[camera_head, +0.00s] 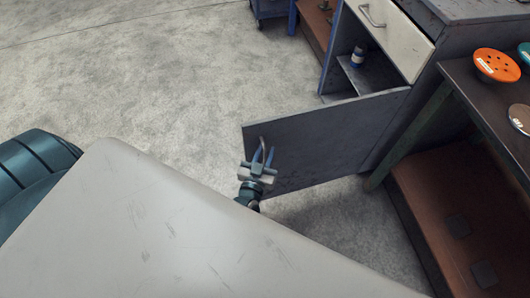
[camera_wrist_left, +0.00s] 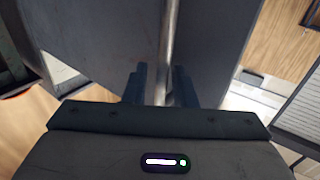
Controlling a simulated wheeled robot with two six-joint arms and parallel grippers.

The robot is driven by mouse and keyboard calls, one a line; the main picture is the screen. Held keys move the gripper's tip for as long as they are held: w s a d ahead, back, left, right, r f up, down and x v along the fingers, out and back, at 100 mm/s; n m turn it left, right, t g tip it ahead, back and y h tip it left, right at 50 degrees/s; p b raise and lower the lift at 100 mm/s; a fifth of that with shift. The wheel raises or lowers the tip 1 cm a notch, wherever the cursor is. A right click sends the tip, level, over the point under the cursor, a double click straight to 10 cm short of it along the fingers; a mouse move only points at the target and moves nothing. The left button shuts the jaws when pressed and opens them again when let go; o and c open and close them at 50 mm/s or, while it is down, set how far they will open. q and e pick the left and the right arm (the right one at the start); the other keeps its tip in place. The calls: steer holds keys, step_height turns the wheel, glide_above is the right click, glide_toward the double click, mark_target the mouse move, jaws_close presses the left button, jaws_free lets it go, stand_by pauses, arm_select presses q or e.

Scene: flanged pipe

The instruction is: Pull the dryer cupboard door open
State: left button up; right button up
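The dryer cupboard door (camera_head: 325,150) is a dark grey panel, standing wide open and swung out from the cupboard (camera_head: 420,85). Its metal bar handle (camera_head: 262,143) is near the door's free edge. My left gripper (camera_head: 264,158) is at this handle. In the left wrist view the handle (camera_wrist_left: 168,45) runs upright between the two fingertips (camera_wrist_left: 162,80), with gaps beside it, so the fingers look open around it. The door face (camera_wrist_left: 105,40) also shows there. My right gripper is in neither view.
A white drawer front (camera_head: 395,38) is above. A table (camera_head: 490,95) with an orange flange (camera_head: 496,65) stands at right. The floor (camera_head: 170,75) at left is clear.

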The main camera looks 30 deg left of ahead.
arm_select(q)
steer(key=shift+s, duration=0.1)
